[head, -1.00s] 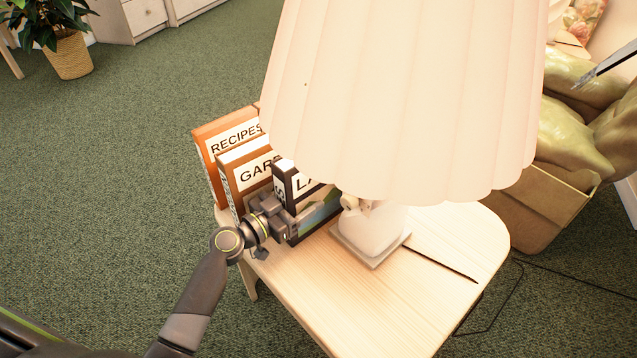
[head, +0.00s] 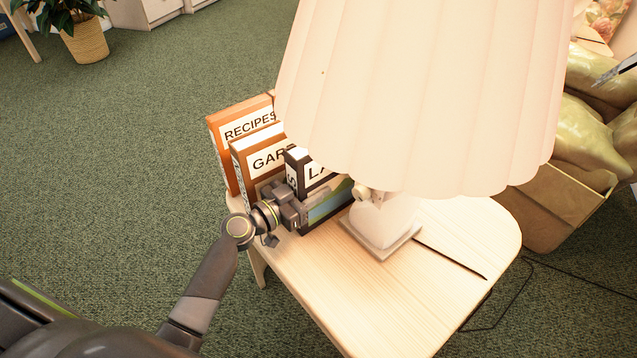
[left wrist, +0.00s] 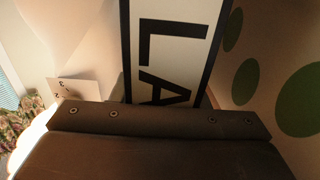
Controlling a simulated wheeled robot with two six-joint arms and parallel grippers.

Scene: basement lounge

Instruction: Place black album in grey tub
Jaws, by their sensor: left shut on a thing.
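The black album (head: 298,168) stands upright on the small wooden table, with a white label reading "LA" and a picture low on its cover. The lampshade hides part of it. My left gripper (head: 287,203) is shut on the album at its near left edge. In the left wrist view the album (left wrist: 175,50) rises behind the dark gripper (left wrist: 160,120), its label turned sideways. The grey tub is not in view.
Orange albums labelled "RECIPES" (head: 228,150) and "GAR..." (head: 250,160) stand just behind the black one. A lamp with a large pleated shade (head: 420,90) stands close on its right on the table (head: 430,290). A cardboard box (head: 560,205) with cushions is at right. Carpet is clear at left.

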